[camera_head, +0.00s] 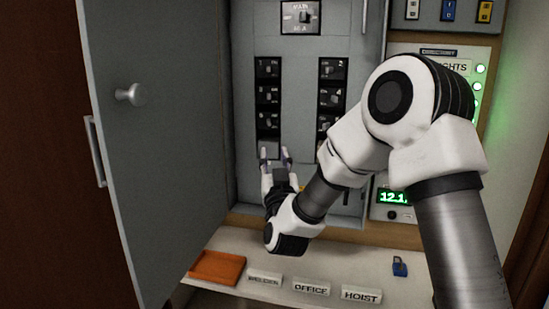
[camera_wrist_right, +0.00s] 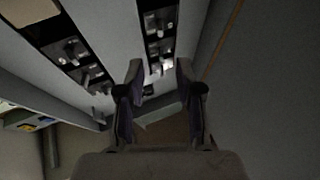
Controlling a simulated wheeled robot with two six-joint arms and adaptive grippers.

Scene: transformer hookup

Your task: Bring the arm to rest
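My right arm (camera_head: 350,150) reaches in from the right, bent, in front of the grey electrical panel (camera_head: 300,225). My right gripper (camera_head: 273,154) is at the lower end of the left breaker column (camera_head: 268,95), with its fingers apart. A dark breaker strip (camera_wrist_right: 160,35) lies beyond the fingertips. Whether a finger touches the panel I cannot tell. My left gripper is not in view.
The grey cabinet door (camera_head: 160,150) stands open at the left. A shelf (camera_head: 225,240) below holds an orange tray (camera_head: 217,268), labels WELDER (camera_head: 265,277), OFFICE (camera_head: 311,287) and HOIST (camera_head: 361,294), and a blue padlock (camera_head: 400,267). A panel with green lights (camera_head: 480,69) is at the right.

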